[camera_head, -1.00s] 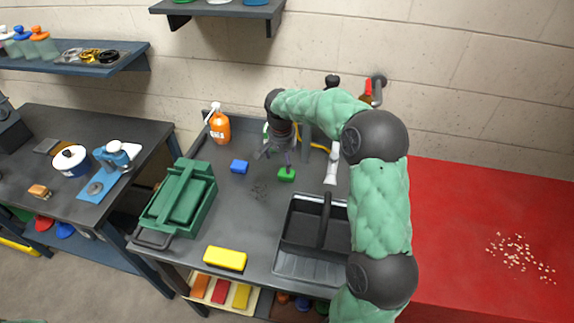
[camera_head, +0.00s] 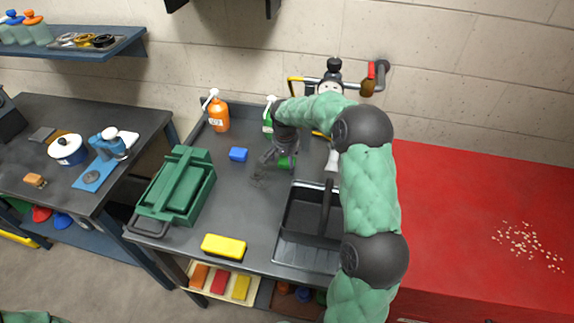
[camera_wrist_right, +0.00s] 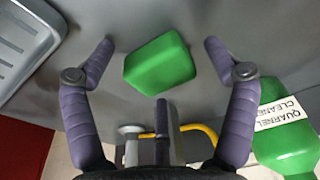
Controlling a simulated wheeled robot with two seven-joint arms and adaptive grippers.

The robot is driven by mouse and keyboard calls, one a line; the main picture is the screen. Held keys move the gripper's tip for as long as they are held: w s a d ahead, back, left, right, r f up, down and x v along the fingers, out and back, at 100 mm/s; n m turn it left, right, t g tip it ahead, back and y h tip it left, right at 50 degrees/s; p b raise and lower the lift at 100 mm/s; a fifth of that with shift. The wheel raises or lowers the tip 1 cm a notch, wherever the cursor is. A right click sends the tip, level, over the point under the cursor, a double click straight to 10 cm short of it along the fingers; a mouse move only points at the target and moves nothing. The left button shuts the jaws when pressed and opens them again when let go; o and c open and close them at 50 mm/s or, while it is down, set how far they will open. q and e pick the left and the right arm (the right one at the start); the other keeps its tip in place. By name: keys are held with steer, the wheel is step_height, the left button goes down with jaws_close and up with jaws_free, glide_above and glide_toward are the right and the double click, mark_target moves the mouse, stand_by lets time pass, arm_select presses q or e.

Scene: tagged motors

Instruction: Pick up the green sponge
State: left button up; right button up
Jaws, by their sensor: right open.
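The green sponge (camera_head: 285,162) lies on the dark grey worktop, partly hidden behind my right gripper in the head view. My right gripper (camera_head: 279,160) is open just above it. In the right wrist view the green sponge (camera_wrist_right: 160,62) sits between the spread fingers of the right gripper (camera_wrist_right: 158,48), nearer the far ends. A gap shows on both sides, and no finger visibly touches it. A third finger points at it from below in that picture. My left gripper is not in view.
A green spray bottle (camera_wrist_right: 285,150) stands close to the right finger in the wrist view. A black caddy (camera_head: 306,252), blue sponge (camera_head: 238,154), yellow sponge (camera_head: 223,246), orange bottle (camera_head: 218,116) and green toolbox (camera_head: 176,190) surround it. A faucet (camera_head: 330,85) is behind.

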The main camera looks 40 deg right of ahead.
mark_target(287, 160)
steer(key=shift+f, duration=0.15)
steer(key=c, duration=1)
steer(key=shift+r, duration=0.45)
steer(key=r, duration=0.1)
steer(key=r+p, duration=0.1)
steer(key=r, duration=0.1)
steer(key=shift+s+a+r+p, duration=0.2)
steer(key=shift+a+r+p, duration=0.1)
steer(key=shift+p, duration=0.1)
steer(key=s+a+r+p, duration=0.1)
steer(key=s+a+r, duration=0.3)
steer(key=s+a+r+p, duration=0.1)
steer(key=s+a+r, duration=0.3)
steer(key=s+a, duration=0.1)
steer(key=shift+s+a+r, duration=0.15)
steer(key=shift+a+r, duration=0.1)
steer(key=shift+r, duration=0.05)
